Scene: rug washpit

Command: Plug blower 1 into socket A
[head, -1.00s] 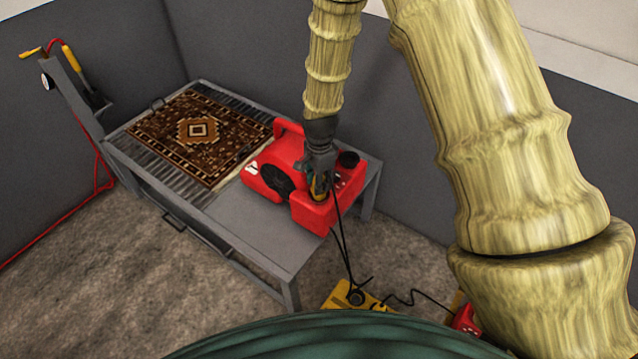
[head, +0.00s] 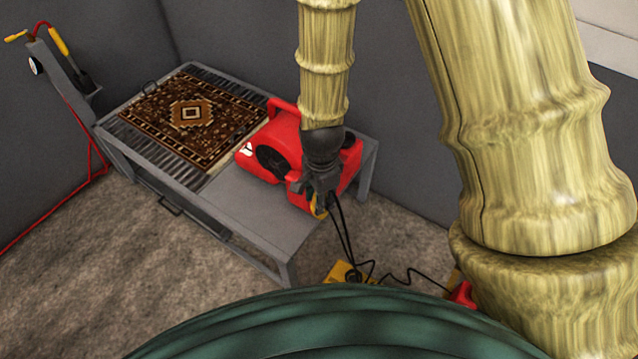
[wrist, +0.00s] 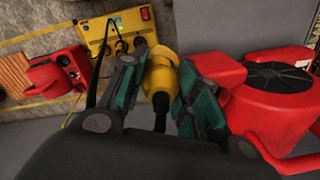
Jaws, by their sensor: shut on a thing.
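My gripper (head: 321,195) is shut on a yellow plug (wrist: 161,72) with a black cord; the plug sits between the teal fingers in the wrist view. In the head view, the gripper hangs in front of the red blower (head: 272,153) on the bench, near the bench's front right corner. This blower also shows at the right of the wrist view (wrist: 265,100). The yellow socket box (head: 344,272) lies on the floor below, apart from the held plug. In the wrist view the box (wrist: 95,38) shows a green light, a red switch and sockets. Socket letters and blower numbers are unreadable.
A second red unit (wrist: 55,78) is on the floor beside the socket box, partly hidden in the head view (head: 462,294). Black cords hang and run across the floor. A patterned rug (head: 192,113) lies on the grey bench (head: 245,222). A red hose (head: 48,220) is at left.

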